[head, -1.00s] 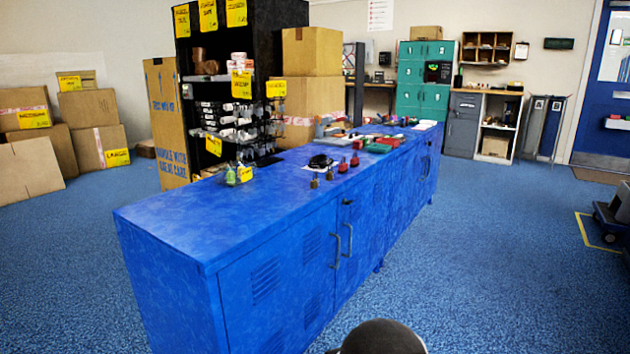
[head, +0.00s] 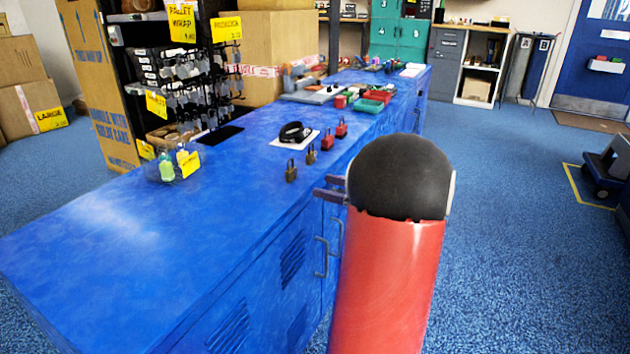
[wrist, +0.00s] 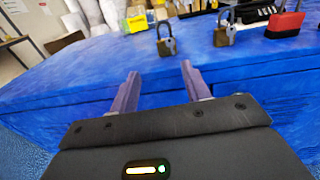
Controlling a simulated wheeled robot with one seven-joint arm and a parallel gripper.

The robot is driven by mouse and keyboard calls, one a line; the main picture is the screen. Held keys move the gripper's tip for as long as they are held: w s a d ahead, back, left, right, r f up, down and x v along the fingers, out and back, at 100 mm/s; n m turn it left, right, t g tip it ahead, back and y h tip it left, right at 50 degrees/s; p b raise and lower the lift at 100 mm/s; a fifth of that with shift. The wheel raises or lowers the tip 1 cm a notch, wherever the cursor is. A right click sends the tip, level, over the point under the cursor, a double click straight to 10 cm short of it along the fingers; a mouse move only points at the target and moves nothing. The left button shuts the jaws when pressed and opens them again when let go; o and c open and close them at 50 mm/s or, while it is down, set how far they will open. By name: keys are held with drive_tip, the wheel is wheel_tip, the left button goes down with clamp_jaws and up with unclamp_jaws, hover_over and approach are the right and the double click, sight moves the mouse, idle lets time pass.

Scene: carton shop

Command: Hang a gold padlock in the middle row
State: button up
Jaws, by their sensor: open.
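Two gold padlocks stand upright near the front edge of the blue cabinet top (head: 120,250): a nearer gold padlock (head: 291,173) and a farther one (head: 311,156). In the wrist view, the nearer gold padlock (wrist: 166,47) and the farther one (wrist: 223,37) are beyond my fingers. My gripper (head: 328,188) is open and empty beside the cabinet's front edge, apart from the padlocks. Its two fingers (wrist: 160,74) point toward the nearer padlock. Black shelving (head: 119,17) behind the cabinet holds rows of hanging items (head: 190,72); which of them is the middle row I cannot tell.
Two red padlocks, one here (head: 328,142) and one here (head: 341,128), stand behind the gold ones. A black coil (head: 293,132) lies on a white sheet. A small clear bin (head: 160,172) with a green bottle is at left. The near cabinet top is clear.

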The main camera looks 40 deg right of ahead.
sight(294, 174)
drive_tip(key=shift+m, duration=0.3)
drive_tip(key=shift+w+d+x, duration=0.1)
drive_tip(key=shift+d+x, duration=0.1)
drive_tip(key=shift+x, duration=1.4)
drive_tip(key=shift+w+d+x, duration=0.1)
drive_tip(key=shift+d+x, duration=0.1)
drive_tip(key=shift+x, duration=1.4)
drive_tip(key=shift+w+d+x, duration=0.1)
drive_tip(key=shift+d+x, duration=0.1)
drive_tip(key=shift+x, duration=1.4)
drive_tip(key=shift+r, duration=0.1)
drive_tip(key=shift+c, duration=0.2)
drive_tip(key=c, duration=0.7)
drive_tip(key=shift+c, duration=0.2)
drive_tip(key=shift+r+p, duration=0.15)
drive_tip(key=shift+p, duration=0.2)
drive_tip(key=shift+s+r+p, duration=0.2)
drive_tip(key=shift+r+p, duration=0.35)
drive_tip(key=shift+r, duration=0.25)
